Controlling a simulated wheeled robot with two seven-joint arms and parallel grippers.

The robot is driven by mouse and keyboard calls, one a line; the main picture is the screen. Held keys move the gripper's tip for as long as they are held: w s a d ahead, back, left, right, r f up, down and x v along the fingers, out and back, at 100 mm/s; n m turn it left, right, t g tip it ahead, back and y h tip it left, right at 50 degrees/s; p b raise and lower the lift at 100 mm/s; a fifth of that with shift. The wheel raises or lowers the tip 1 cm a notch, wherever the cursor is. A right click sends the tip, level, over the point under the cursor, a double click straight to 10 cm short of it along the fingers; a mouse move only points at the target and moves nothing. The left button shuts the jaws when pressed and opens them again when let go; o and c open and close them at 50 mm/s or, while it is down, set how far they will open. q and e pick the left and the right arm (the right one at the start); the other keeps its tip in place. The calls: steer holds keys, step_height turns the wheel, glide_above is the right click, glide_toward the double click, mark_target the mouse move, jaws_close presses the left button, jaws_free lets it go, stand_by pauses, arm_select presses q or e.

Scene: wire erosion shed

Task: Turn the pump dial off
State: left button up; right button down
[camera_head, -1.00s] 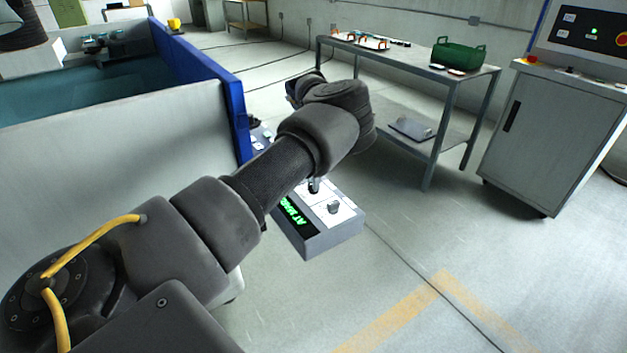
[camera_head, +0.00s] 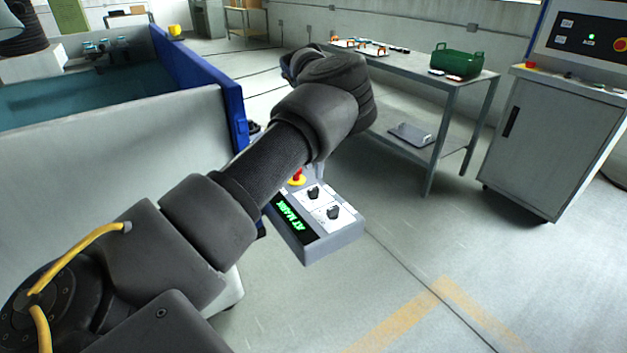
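A grey control box (camera_head: 335,243) sticks out beside the blue-edged tank, below my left arm. Its sloped top has two black knobs on white plates, an upper knob (camera_head: 314,193) and a lower knob (camera_head: 333,212). The labels are too small to read, so I cannot tell which is the pump dial. A green lit display (camera_head: 289,218) reads "AT MARK". A red button (camera_head: 297,177) on a yellow base is partly behind my arm. My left arm crosses above the box; only a dark bit of its gripper (camera_head: 290,66) shows at the far end, fingers hidden. My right gripper is out of view.
A blue-edged tank (camera_head: 206,80) with teal liquid is on the left. A metal table (camera_head: 412,62) with a green crate (camera_head: 457,60) stands behind. A grey cabinet (camera_head: 545,140) with a control panel is at right. The floor in front of the box is clear.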

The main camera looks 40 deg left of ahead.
arm_select(q)
step_height(320, 180, up, 4)
steer(key=shift+f, duration=0.1)
steer(key=shift+a, duration=0.1)
stand_by(0.5)
